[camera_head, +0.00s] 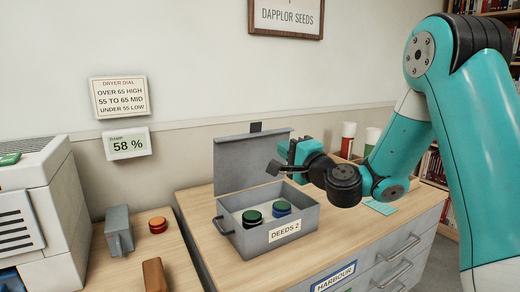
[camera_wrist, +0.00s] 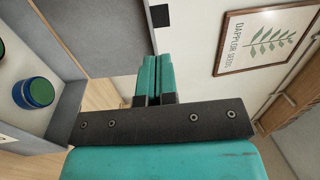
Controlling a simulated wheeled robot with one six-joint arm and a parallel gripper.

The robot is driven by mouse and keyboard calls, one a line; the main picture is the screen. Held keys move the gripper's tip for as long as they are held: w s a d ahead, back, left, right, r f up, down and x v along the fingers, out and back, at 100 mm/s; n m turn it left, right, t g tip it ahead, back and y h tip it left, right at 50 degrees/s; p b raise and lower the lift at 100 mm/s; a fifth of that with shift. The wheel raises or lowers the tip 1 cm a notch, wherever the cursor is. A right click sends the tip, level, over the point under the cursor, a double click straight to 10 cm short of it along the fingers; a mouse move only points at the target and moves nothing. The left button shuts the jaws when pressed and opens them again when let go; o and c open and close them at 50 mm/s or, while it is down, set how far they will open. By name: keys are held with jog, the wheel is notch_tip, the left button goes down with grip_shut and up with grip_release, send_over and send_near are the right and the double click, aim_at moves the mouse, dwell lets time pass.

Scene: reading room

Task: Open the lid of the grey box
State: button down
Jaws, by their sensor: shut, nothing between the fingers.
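The grey box (camera_head: 292,243), labelled "DEEDS 2", stands on the wooden cabinet top. Its lid (camera_head: 248,160) is raised and stands roughly upright at the back of the box. A small dark tab (camera_head: 256,127) shows at the lid's top edge. My gripper (camera_head: 274,168) is above the box's right side, in front of the lid. In the wrist view its teal fingers (camera_wrist: 152,78) are together and empty, near the lid (camera_wrist: 100,30); contact cannot be told.
A framed picture (camera_head: 286,18) hangs on the wall. Cabinet top before the box is clear.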

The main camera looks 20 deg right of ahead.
jog(key=m+h, duration=0.1)
jog(key=p, duration=1.2)
send_near(256, 127)
jog(key=w, duration=0.4)
jog(key=w+a+r, duration=0.1)
jog(key=w, duration=0.1)
jog(key=shift+r, duration=0.1)
jog(key=shift+w+a+p, duration=0.1)
jog(key=shift+w+p, duration=0.3)
jog(key=shift+w, duration=0.3)
